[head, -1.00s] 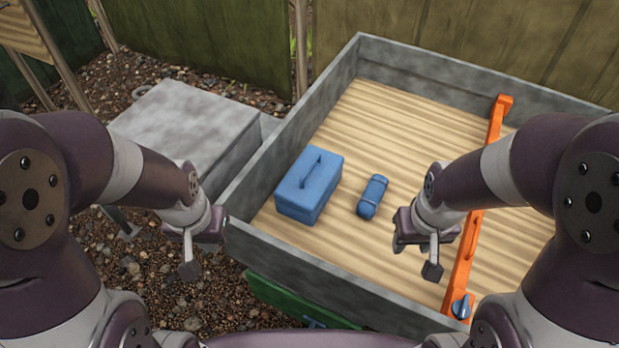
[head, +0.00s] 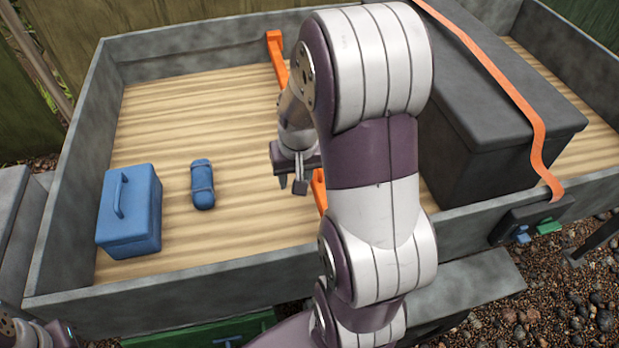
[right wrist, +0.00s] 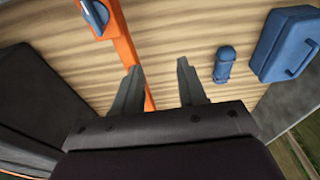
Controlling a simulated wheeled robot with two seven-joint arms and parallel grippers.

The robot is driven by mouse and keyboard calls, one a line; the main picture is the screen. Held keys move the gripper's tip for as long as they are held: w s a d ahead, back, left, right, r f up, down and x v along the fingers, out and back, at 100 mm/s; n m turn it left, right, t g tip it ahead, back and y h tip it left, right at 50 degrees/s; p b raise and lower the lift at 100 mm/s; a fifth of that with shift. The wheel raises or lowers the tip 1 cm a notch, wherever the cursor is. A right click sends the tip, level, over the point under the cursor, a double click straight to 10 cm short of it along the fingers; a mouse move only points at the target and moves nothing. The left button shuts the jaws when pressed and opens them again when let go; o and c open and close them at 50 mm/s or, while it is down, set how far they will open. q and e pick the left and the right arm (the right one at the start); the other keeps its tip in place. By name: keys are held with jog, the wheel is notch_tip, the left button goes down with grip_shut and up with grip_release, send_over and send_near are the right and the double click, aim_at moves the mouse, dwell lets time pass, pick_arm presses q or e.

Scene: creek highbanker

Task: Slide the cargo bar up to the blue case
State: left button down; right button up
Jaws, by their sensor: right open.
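The orange cargo bar (head: 319,190) stretches across the wooden bed from the far wall toward the near wall, its middle hidden behind my right arm. The blue case (head: 130,212) sits at the left end of the bed. My right gripper (head: 292,184) is open and empty, over the bed on the case side of the bar. In the right wrist view its fingers (right wrist: 160,68) are spread; the left one overlaps the bar (right wrist: 124,42), and contact cannot be told. The case (right wrist: 285,45) is far right there. Part of my left gripper (head: 62,334) shows at the bottom-left corner, fingertips out of frame.
A blue rolled bundle (head: 203,185) lies on the bed between the case and the bar. A large dark box (head: 480,150) with an orange strap (head: 525,110) stands right of the bar. Grey walls (head: 180,290) surround the bed. Bare boards separate bundle and bar.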

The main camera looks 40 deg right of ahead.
jog(key=w+d+f+m+t+b, duration=0.1)
jog(key=w+d+f+m+b, duration=0.25)
jog(key=d+f+b, duration=0.7)
jog(key=w+d+r+n+t+p, duration=0.2)
jog(key=w+d+r+p, duration=0.1)
jog(key=w+d+r, duration=0.4)
jog(key=shift+n, duration=0.45)
jog(key=s+x, duration=0.1)
jog(key=x, duration=0.2)
jog(key=b+x, duration=0.1)
jog(key=x, duration=0.3)
jog(key=s+f+x, duration=0.1)
jog(key=x, duration=0.3)
jog(key=shift+s+d+f+b, duration=0.15)
jog(key=shift+d+f+b, duration=0.05)
jog(key=shift+f+b, duration=0.15)
jog(key=shift+w+f, duration=0.3)
jog(key=shift+f, duration=0.15)
pick_arm(q)
notch_tip(320, 180, down, 15)
jog(key=shift+w+r, duration=0.15)
jog(key=shift+r, duration=0.05)
pick_arm(e)
grip_shut()
